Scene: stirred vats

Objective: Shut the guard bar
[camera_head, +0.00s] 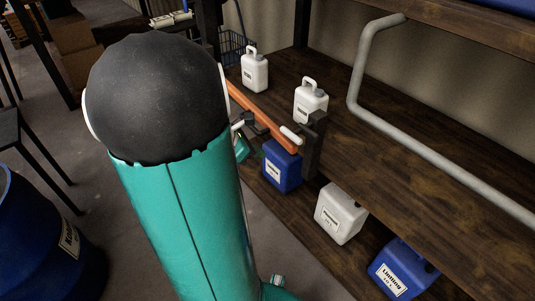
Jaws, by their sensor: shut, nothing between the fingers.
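An orange bar (264,118), which I take to be the guard bar, runs along the front edge of the shelf. Its near end is by a dark upright post (316,143), and a short white cylinder (291,135) sits there. Its far end is hidden behind my teal arm. My gripper (249,121) is small and partly hidden beyond my arm, close to the front side of the bar. It is shut and empty. I cannot tell whether it touches the bar, or whether the bar's near end is seated in the post.
White jugs (255,70) (309,101) stand on the wooden shelf (405,165) behind the bar. A blue jug (282,167) and other containers sit below. A bent grey pipe (430,153) lies along the right. A blue drum (45,245) stands at lower left.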

